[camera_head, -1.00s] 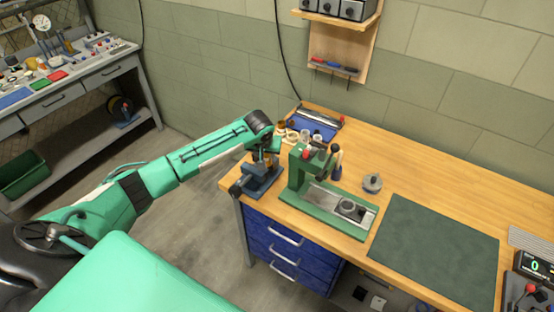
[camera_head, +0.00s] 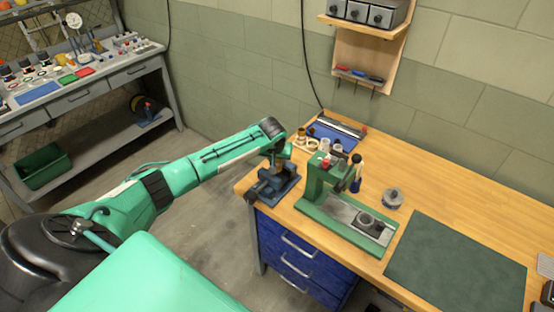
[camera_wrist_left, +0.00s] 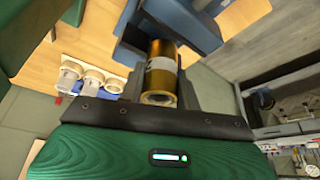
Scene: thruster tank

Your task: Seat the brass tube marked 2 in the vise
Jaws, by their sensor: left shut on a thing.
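My left gripper (camera_wrist_left: 162,97) is shut on a brass tube (camera_wrist_left: 163,75). The tube has a pale band; I cannot read its mark. In the head view the left gripper (camera_head: 282,164) is directly over the blue vise (camera_head: 268,188) at the bench's left corner. The vise shows as blue blocks (camera_wrist_left: 186,22) just beyond the tube in the left wrist view. The tube's far end is at the vise jaws; I cannot tell whether it touches or sits between them. My right gripper is not in view.
A green arbor press (camera_head: 346,213) stands close right of the vise. Behind are a blue tray (camera_head: 333,131) and several pale cups (camera_head: 325,145). A round grey part (camera_head: 393,198) and a dark green mat (camera_head: 455,265) lie farther right.

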